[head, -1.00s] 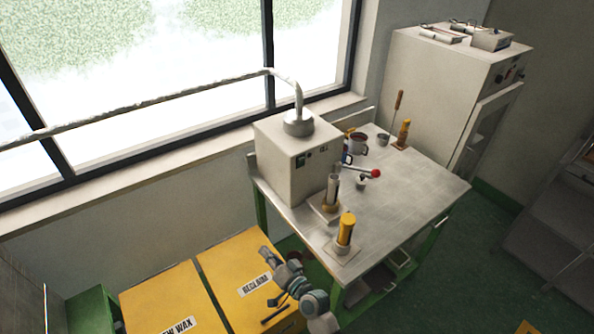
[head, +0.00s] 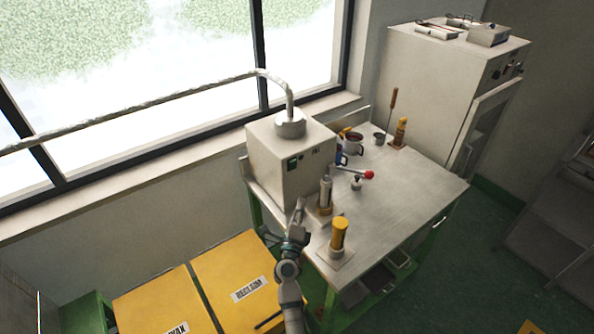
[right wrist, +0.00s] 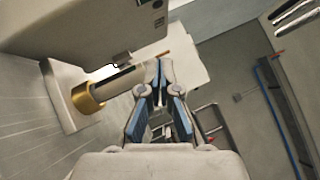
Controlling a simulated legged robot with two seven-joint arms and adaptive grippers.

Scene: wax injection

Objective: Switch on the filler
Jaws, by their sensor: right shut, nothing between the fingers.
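The filler (head: 270,165) is a pale box on the steel table, with a pipe coming into its top. A small green-dark panel (head: 292,164) and small dark marks show on its front; I cannot read the switch's position. My right gripper (head: 299,204) is in front of the filler's lower front, below the panel, shut and empty. I cannot tell whether the fingertips touch anything. My left gripper is out of view.
A metal cylinder on a stand (head: 325,193) is right beside my right gripper. A yellow cylinder (head: 339,233) stands at the table's front edge. The table's right side (head: 420,190) is clear.

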